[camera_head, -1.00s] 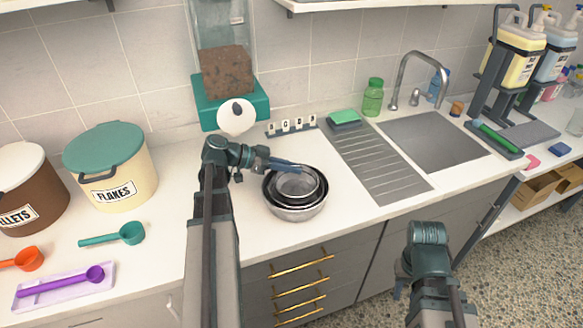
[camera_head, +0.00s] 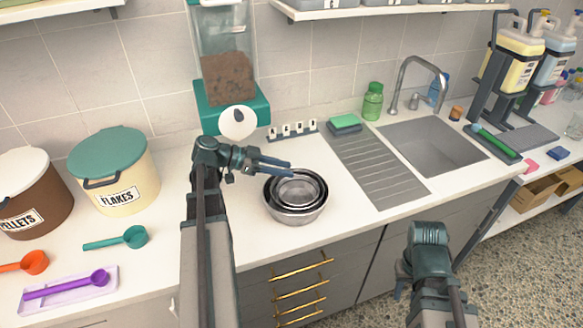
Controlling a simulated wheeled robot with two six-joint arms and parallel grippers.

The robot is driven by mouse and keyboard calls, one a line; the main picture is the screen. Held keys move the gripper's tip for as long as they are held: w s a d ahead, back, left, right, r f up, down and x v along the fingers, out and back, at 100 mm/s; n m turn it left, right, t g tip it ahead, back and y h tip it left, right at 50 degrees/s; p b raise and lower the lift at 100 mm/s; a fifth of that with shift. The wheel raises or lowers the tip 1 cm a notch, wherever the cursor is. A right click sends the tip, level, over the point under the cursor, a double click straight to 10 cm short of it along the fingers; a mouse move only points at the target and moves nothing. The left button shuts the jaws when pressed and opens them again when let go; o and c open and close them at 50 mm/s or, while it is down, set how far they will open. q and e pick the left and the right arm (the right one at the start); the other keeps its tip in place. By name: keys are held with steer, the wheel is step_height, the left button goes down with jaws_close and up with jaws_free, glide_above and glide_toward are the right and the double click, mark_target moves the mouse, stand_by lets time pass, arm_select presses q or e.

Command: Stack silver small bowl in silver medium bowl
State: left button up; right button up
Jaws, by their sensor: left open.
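A nest of silver bowls (camera_head: 295,217) stands on the white counter. The small silver bowl (camera_head: 298,192) sits inside the medium silver bowl (camera_head: 279,204), and both sit in the outer bowl with a dark inside. My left gripper (camera_head: 286,168) is open and empty at the back left edge of the nest, its fingers pointing right. It looks apart from the small bowl's rim. My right gripper (camera_head: 403,280) is low in front of the counter, away from the bowls; its fingers are hard to make out.
A teal dispenser (camera_head: 231,104) stands behind my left arm. The grooved drainboard (camera_head: 375,168) and sink (camera_head: 432,146) are to the right. Scoops and a flakes tub (camera_head: 113,172) are on the left. Counter is bare in front of the bowls.

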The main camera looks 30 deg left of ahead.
arm_select(q)
steer(key=p+v, duration=0.2)
steer(key=v, duration=0.7)
steer(key=shift+p, duration=0.4)
